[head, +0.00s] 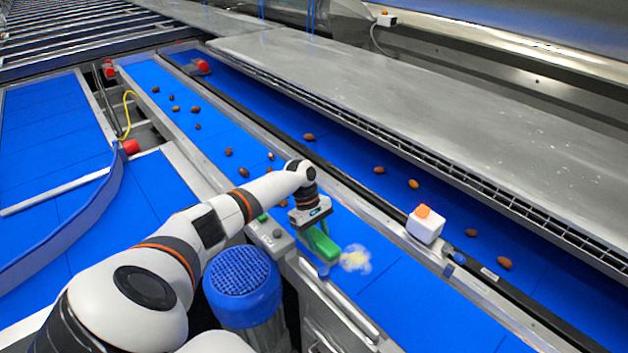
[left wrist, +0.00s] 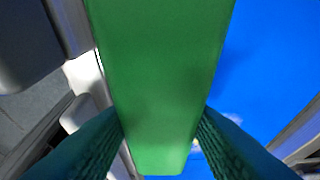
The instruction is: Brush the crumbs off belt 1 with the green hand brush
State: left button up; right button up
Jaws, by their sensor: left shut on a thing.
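My left gripper (head: 314,226) is shut on the green hand brush (head: 322,243), which also fills the middle of the left wrist view (left wrist: 160,80). The brush is over the near edge of the nearer long blue belt (head: 404,290). A pale yellow patch of crumbs (head: 356,259) lies on that belt just right of the brush, close beside it. In the left wrist view a small pale bit of the crumbs shows past the brush's edge. Whether the bristles touch the belt is hidden. My right gripper is not in view.
Several brown dates (head: 229,152) lie on the same belt further back, and more (head: 413,184) on the far belt. A white box with an orange button (head: 425,225) stands on the rail between belts. A blue ribbed drum (head: 243,284) stands by the near rail.

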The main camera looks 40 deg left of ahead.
pick_arm(q)
notch_tip(320, 180, up, 3)
jog(key=shift+s+f+p, duration=0.1)
jog(key=shift+p, duration=0.65)
jog(key=shift+w+r+p, duration=0.3)
jog(key=shift+r+p, duration=0.55)
jog(key=shift+p, duration=0.25)
jog(key=shift+s+r+p, duration=0.1)
jog(key=shift+r+p, duration=0.6)
jog(key=shift+p, duration=0.1)
jog(key=shift+a+r, duration=0.1)
jog(key=shift+r, duration=0.5)
jog(key=shift+d+r+p, duration=0.2)
jog(key=shift+r+p, duration=0.1)
jog(key=shift+r, duration=0.15)
jog(key=shift+a, duration=0.15)
